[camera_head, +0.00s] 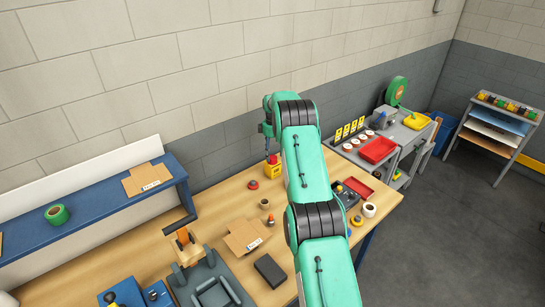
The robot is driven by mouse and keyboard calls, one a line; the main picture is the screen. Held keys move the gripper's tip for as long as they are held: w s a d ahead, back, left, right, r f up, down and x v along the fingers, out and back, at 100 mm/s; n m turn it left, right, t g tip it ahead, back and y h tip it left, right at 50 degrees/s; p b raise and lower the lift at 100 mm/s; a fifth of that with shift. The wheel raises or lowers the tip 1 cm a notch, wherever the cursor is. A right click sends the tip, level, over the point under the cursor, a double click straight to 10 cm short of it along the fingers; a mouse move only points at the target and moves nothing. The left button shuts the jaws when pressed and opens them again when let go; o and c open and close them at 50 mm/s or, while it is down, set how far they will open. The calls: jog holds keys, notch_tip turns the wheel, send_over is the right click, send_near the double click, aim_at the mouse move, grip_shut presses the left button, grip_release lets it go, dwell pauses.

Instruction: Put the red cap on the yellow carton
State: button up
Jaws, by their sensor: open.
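The yellow carton (272,171) stands upright on the wooden workbench near the wall, left of my arm. A small red piece (273,160) shows at its top and looks like the red cap; at this size I cannot tell whether it is fully seated. My gripper (268,150) is small and dark, pointing down just above the carton and the red piece. It is open, and I see nothing held in it. Its fingertips are too small to show clearly whether they touch the red piece.
A round red item (253,184) and a brown cup (264,203) stand on the wooden bench (215,215). A cardboard piece (246,236), a dark box (270,270) and a white cup (369,210) lie nearer. A blue shelf (100,218) rises at left.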

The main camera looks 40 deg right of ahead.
aim_at(272, 157)
notch_tip(272, 157, up, 10)
jog(key=shift+f, duration=0.15)
dwell(0.3)
dwell(0.5)
